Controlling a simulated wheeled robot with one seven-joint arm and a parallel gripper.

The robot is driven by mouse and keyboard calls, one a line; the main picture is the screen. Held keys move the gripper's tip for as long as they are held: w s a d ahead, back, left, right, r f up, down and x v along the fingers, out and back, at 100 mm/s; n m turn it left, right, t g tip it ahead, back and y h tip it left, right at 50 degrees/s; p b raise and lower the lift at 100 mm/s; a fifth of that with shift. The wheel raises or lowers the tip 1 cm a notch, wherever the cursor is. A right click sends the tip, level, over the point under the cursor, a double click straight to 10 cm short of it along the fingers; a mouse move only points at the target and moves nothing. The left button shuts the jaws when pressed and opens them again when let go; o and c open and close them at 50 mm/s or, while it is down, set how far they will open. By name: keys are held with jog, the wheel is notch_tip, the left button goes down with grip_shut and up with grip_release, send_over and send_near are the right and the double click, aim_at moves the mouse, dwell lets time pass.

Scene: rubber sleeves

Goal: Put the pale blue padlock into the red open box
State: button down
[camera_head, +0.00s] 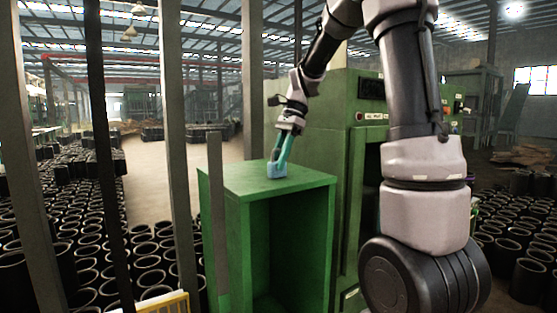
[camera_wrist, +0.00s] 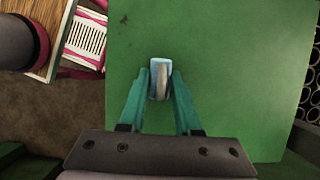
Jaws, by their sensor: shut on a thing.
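The pale blue padlock (camera_head: 277,170) is at the top of the green cabinet (camera_head: 225,177), near its middle in the head view. In the wrist view the padlock (camera_wrist: 153,88) shows a blue body and a greyish shackle between the teal fingers. My gripper (camera_head: 281,160) reaches down from above and is shut on the padlock, one finger on each side; it also shows in the wrist view (camera_wrist: 161,78). I cannot tell whether the padlock touches the cabinet top.
A white slatted thing with pinkish-red edges (camera_wrist: 86,36) lies at upper left in the wrist view, beside a wooden surface (camera_wrist: 42,12). Black rubber sleeves (camera_head: 75,235) crowd the floor. Grey posts (camera_head: 174,120) stand left of the cabinet. The cabinet top around the padlock is clear.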

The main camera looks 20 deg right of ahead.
jog(key=shift+f, duration=0.1)
jog(key=c, duration=0.6)
grip_release()
